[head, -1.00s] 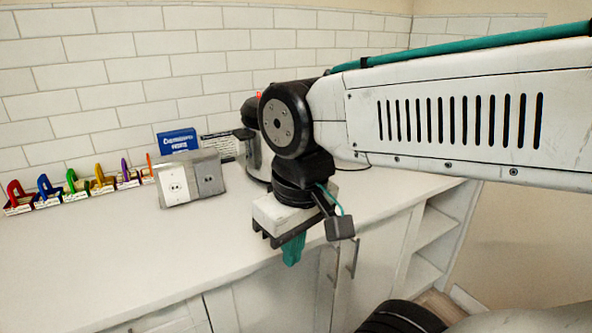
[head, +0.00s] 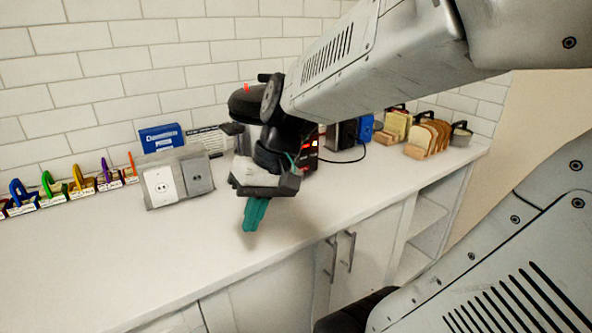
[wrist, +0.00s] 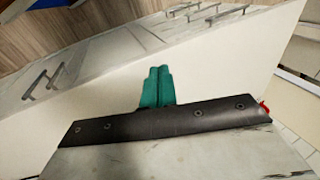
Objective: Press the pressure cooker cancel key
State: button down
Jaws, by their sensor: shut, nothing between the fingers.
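The pressure cooker (head: 248,105) stands on the counter against the tiled wall in the head view, with a black domed lid and a red spot on top. My wrist covers much of its body. A dark panel with red lit marks (head: 309,152) shows just right of my wrist; I cannot make out the cancel key. My gripper (head: 251,226) has teal fingers pointing down over the counter, in front of the cooker and apart from it. In the wrist view, the fingers (wrist: 157,72) are together with nothing between them.
A grey outlet box (head: 176,180) stands left of my gripper, with a blue box (head: 162,138) behind it and several coloured items in a row further left. Bread slices (head: 428,137) stand in a rack at the right. The front of the counter (head: 150,250) is clear.

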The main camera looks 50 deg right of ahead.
aim_at(303, 169)
jog(key=w+d+f+m+t, duration=0.2)
jog(key=d, duration=0.5)
jog(key=w+d+f+m+t, duration=0.2)
jog(key=w+d+m, duration=0.1)
jog(key=d, duration=0.5)
jog(key=w+d+f+m+t, duration=0.2)
jog(key=d+m, duration=0.1)
jog(key=d, duration=0.4)
jog(key=shift+w+d+f, duration=0.3)
jog(key=shift+f, duration=0.1)
jog(key=d+f+m, duration=0.1)
jog(key=d, duration=0.2)
jog(key=s+d+f+m+t+h, duration=0.1)
jog(key=d, duration=0.2)
jog(key=s+d+f+m+h, duration=0.1)
jog(key=d, duration=0.2)
jog(key=shift+s+f+t, duration=0.1)
jog(key=shift+s+t, duration=0.1)
jog(key=shift+t, duration=0.2)
jog(key=shift+w, duration=0.1)
jog(key=shift+w+d, duration=0.3)
jog(key=shift+w, duration=1.1)
jog(key=shift+w+d, duration=0.3)
jog(key=shift+w, duration=1.15)
jog(key=shift+w+d, duration=0.3)
jog(key=shift+w, duration=1.1)
jog(key=shift+w+d, duration=0.15)
jog(key=shift+w, duration=0.25)
